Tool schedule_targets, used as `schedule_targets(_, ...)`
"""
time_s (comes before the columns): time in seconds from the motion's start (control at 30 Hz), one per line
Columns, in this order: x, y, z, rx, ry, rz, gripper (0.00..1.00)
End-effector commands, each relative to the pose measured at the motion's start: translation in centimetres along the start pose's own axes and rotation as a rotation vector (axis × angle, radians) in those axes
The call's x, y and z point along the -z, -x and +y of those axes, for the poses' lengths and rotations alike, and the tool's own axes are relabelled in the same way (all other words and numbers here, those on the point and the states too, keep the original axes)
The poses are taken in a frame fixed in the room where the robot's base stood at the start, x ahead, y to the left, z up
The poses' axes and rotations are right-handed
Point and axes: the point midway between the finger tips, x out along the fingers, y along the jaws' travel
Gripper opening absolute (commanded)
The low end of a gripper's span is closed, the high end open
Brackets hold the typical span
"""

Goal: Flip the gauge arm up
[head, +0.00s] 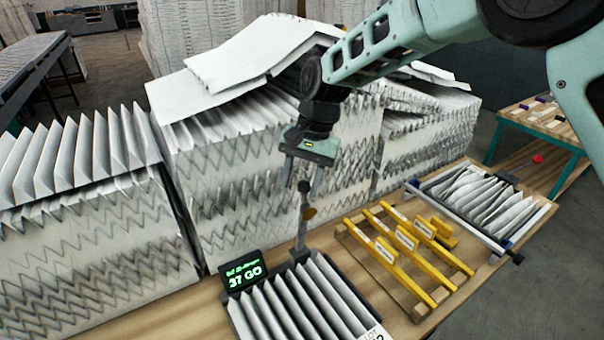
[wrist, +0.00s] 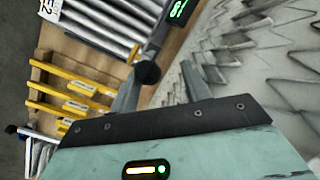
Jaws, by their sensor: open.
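A pleated filter (head: 300,300) lies in a dark frame at the front of the bench. Behind it a small display (head: 244,275) reads 37 GO in green; part of it shows in the wrist view (wrist: 178,12). Between them and my gripper a thin grey gauge arm (head: 302,228) stands about upright, with a bronze disc on its side. My gripper (head: 303,180) is open, pointing down over the arm's top. In the wrist view a dark round end (wrist: 147,73) shows beside the left finger; I cannot tell whether they touch.
Large stacks of pleated filters (head: 260,170) stand close behind my gripper. To the right are a wooden rack with yellow bars (head: 395,255) and a tray of white pleated pieces (head: 485,200). A second table (head: 540,120) stands at the far right.

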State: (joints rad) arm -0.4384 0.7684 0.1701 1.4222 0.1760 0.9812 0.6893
Motion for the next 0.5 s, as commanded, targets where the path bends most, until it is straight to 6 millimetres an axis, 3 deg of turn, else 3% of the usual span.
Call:
schedule_targets(0.17,0.2,1.2,0.0,0.003,-0.001,0.003,0.47)
schedule_targets(0.27,0.2,2.9,0.0,0.004,0.0,0.006,0.47)
schedule_targets(0.5,0.2,8.5,0.0,0.005,0.0,0.006,0.47)
